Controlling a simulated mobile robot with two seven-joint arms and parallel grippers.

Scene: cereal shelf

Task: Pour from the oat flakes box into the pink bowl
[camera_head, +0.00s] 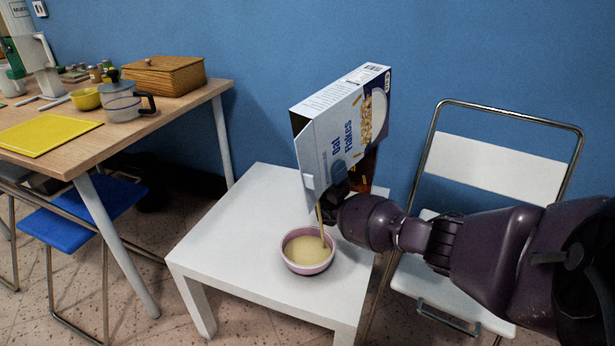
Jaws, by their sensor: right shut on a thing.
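The oat flakes box (335,138) is white and blue and is held tilted above the small white table, its open end pointing down to the left. My right gripper (338,192) is shut on the box near its lower part; its fingers are partly hidden behind the box. A thin tan stream runs from the box's lower end down to the pink bowl (307,268). The bowl stands upright on the white table (235,230) and holds pale tan contents. My left gripper is not in view.
A brown item (362,170) shows behind the box. A white folding chair (490,168) stands at right. At left, a wooden table (130,150) carries a yellow board (48,135), a pot (122,104) and a wooden box (163,75). The white table's left part is clear.

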